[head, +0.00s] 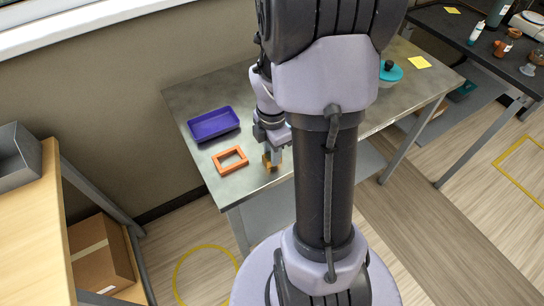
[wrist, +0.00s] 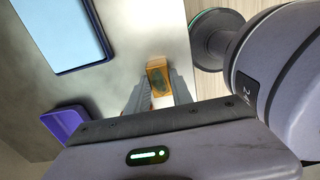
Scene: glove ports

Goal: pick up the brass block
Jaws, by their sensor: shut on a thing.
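The brass block (head: 267,161) is a small golden block near the front edge of the grey metal table (head: 186,97). My gripper (head: 272,157) points down at the table and is shut on the block. In the wrist view the block (wrist: 158,73) shows between the two finger ends, and the fingers hide part of it. I cannot tell whether the block touches the table top or is just above it.
An orange frame (head: 218,166) lies just left of my gripper. A purple tray (head: 213,124) lies behind it. A teal-lidded bowl (head: 389,73) and yellow note (head: 419,62) are at the table's right. A wooden bench (head: 45,215) stands left.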

